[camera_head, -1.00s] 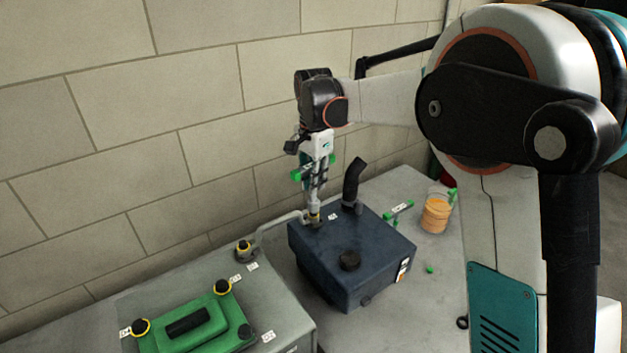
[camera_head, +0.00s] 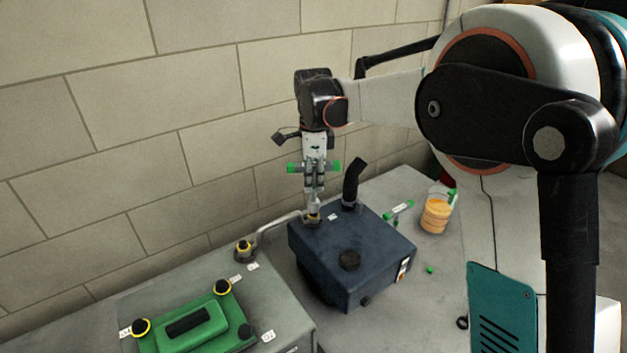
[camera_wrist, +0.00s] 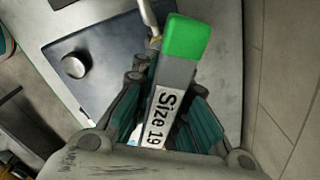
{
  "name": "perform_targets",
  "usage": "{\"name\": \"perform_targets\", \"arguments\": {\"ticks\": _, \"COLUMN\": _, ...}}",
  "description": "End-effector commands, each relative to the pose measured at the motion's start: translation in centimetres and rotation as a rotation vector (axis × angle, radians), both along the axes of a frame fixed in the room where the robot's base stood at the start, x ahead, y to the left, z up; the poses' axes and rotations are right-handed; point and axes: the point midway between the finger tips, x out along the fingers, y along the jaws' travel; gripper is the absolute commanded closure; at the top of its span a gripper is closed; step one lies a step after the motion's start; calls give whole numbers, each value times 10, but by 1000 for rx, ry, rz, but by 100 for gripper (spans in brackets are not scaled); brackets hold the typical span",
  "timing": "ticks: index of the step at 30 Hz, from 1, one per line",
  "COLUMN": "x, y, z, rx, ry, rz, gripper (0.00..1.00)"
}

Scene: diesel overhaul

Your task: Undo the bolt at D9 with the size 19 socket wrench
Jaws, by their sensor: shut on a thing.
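My gripper (camera_head: 314,181) points straight down over the back-left corner of the dark blue tank (camera_head: 375,255). It is shut on the size 19 socket wrench (camera_head: 333,166), a grey bar with green ends. In the wrist view the wrench (camera_wrist: 187,40) shows a "Size 19" label between my fingers (camera_wrist: 165,105). The wrench's socket end (camera_head: 314,205) reaches down to a yellow-ringed bolt (camera_head: 313,217) on the pipe flange at the tank corner. I cannot tell how deep the socket sits on it. A small white label beside it is too small to read.
A black elbow pipe (camera_head: 353,182) rises close to the right of my gripper. A green cover (camera_head: 185,330) with black, yellow-ringed bolts lies front left. Another green-ended tool (camera_head: 398,213) and a jar of orange stuff (camera_head: 436,214) are on the right. The block wall (camera_head: 190,100) is behind.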

Motion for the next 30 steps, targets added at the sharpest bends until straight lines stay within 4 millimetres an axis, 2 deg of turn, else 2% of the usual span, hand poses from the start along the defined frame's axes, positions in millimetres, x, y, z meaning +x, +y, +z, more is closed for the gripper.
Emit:
{"name": "perform_targets", "arguments": {"ticks": 7, "x": 0, "y": 0, "z": -1, "rx": 0, "ry": 0, "rz": 2, "gripper": 100}}
{"name": "perform_targets", "arguments": {"ticks": 17, "x": 0, "y": 0, "z": -17, "rx": 0, "ry": 0, "rz": 3, "gripper": 100}}
{"name": "perform_targets", "arguments": {"ticks": 20, "x": 0, "y": 0, "z": -15, "rx": 0, "ry": 0, "rz": 17, "gripper": 100}}
{"name": "perform_targets", "arguments": {"ticks": 23, "x": 0, "y": 0, "z": -14, "rx": 0, "ry": 0, "rz": 95, "gripper": 100}}
{"name": "perform_targets", "arguments": {"ticks": 30, "x": 0, "y": 0, "z": -14, "rx": 1, "ry": -1, "rz": 406, "gripper": 100}}
